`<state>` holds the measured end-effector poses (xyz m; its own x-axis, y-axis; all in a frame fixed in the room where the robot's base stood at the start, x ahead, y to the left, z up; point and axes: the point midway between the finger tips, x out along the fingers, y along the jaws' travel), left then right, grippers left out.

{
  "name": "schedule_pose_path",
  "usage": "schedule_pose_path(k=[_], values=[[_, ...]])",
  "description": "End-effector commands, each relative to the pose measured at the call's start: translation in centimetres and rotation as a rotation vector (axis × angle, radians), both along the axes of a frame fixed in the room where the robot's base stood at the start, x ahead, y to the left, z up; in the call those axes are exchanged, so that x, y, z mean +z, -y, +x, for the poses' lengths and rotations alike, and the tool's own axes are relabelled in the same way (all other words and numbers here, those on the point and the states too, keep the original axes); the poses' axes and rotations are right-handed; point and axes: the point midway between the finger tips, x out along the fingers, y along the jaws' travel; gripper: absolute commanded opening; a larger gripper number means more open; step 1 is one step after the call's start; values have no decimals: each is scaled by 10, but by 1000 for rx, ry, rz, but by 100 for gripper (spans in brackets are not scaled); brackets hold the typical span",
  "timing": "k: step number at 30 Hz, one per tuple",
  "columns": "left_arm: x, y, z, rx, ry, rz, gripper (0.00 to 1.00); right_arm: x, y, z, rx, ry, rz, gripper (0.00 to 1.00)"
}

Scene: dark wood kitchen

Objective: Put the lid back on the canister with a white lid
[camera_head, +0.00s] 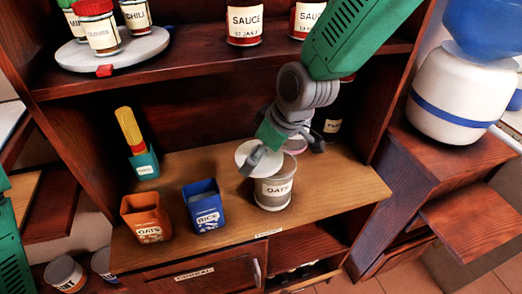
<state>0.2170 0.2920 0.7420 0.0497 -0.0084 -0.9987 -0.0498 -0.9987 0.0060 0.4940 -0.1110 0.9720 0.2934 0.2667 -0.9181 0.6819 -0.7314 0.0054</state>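I cannot tell whether the lid touches the rim. My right gripper (284,153) reaches down from the top right, just above the canister. Its fingers are spread wide apart, one over the lid and one to the right. The fingers partly hide the lid. Only a green piece of my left arm shows at the left edge; its gripper is out of view.
An orange container (147,217) and a blue rice container (203,206) stand left of the canister. A teal holder with pasta (143,163) is behind them. A dark jar (333,120) stands behind my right gripper. The shelf above holds sauce jars (244,22). The counter's front right is clear.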

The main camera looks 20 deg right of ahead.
Motion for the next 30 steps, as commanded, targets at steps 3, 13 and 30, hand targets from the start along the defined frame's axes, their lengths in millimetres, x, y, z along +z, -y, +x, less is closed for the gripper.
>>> schedule_pose_path(k=[3,13,30], values=[[0,0,0,-1,0,-1,44,-1,6,0,-3,0,8,63],[0,1,0,-2,0,-1,44,0,1,0,-2,-1,1,63],[5,0,0,-1,0,-1,44,-2,12,0,-3,-1,7,63]])
